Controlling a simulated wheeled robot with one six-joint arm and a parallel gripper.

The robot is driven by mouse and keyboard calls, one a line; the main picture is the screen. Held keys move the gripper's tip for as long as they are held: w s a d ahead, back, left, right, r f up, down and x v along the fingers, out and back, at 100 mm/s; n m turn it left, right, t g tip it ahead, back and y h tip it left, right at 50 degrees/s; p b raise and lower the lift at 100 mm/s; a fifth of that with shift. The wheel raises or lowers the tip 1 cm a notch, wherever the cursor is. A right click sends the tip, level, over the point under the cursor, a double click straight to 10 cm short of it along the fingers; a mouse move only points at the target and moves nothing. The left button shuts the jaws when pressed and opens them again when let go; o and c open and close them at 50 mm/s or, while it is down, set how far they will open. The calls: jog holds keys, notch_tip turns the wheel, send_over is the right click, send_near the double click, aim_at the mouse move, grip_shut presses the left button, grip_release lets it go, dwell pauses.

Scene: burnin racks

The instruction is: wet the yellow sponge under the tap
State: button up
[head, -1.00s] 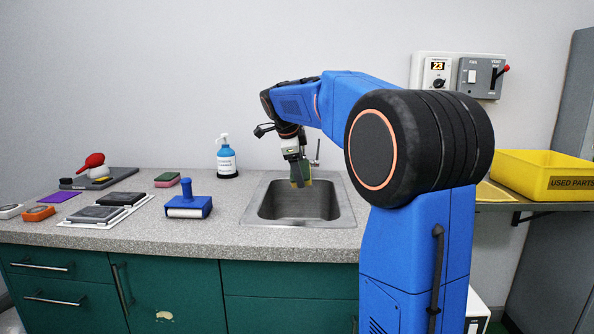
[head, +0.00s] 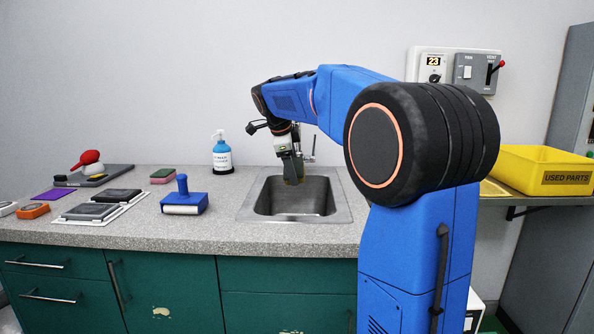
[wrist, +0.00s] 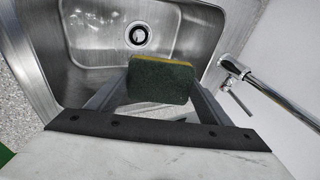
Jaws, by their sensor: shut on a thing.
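The yellow sponge (wrist: 160,80) with a dark green scouring side is between my gripper's fingers in the wrist view. Its green face is toward the camera and a thin yellow edge shows. My gripper (head: 292,178) is shut on it and points down over the sink (head: 258,212), above the basin floor. The sponge is small and partly hidden in the head view (head: 294,181). The tap (wrist: 285,100) is a chrome pipe with a lever at the right of the wrist view, apart from the sponge. Its spout end is not clearly visible, and no water shows.
A yellow bin (head: 545,165) sits on the right shelf. The drain (wrist: 138,35) is clear.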

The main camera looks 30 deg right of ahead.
aim_at(288, 183)
jog(key=shift+s+a, duration=0.55)
jog(key=shift+a, duration=0.3)
jog(key=shift+s+a, duration=0.5)
jog(key=shift+a, duration=0.3)
jog(key=shift+s+a, duration=0.55)
jog(key=shift+a, duration=0.3)
jog(key=s+a+r, duration=0.2)
jog(key=a+r, duration=0.2)
jog(key=shift+s, duration=0.35)
